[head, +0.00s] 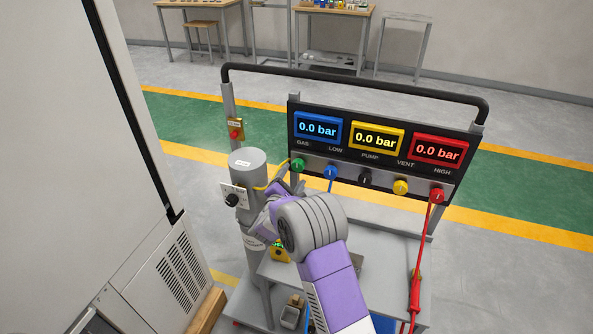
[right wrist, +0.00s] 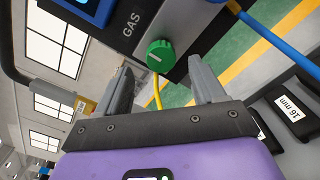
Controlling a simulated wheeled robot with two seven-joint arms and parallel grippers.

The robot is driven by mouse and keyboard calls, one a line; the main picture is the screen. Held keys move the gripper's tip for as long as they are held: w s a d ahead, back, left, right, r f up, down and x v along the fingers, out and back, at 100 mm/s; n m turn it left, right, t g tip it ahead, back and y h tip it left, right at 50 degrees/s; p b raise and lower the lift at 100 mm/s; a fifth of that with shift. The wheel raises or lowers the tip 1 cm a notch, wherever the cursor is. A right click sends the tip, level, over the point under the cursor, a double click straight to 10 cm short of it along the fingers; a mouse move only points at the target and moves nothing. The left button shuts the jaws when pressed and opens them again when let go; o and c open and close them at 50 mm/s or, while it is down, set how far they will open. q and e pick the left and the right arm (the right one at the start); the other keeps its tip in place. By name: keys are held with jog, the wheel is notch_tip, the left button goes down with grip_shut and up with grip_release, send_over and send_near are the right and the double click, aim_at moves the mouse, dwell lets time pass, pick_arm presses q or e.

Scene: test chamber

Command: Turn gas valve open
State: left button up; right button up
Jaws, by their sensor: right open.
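The gas valve is a green round knob (head: 297,165) with a white mark, at the left end of the panel row, under the label GAS. In the right wrist view the green knob (right wrist: 160,56) lies ahead of and between the fingertips, with a gap that I cannot measure. My right gripper (head: 280,186) is just below and left of the knob in the head view, partly hidden by my own wrist. In the right wrist view the gripper (right wrist: 158,68) is open and empty. My left gripper is in neither view.
Blue, black, yellow and red knobs (head: 437,195) continue the row to the right. Three displays (head: 376,139) read 0.0 bar. A grey cylinder (head: 248,180) stands left of the gripper, and a yellow hose (right wrist: 157,92) runs behind the green knob. A tall cabinet (head: 75,120) is at left.

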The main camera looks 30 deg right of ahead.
aim_at(298, 167)
jog(key=shift+x, duration=2.7)
jog(key=c, duration=1.1)
jog(key=shift+o, duration=0.2)
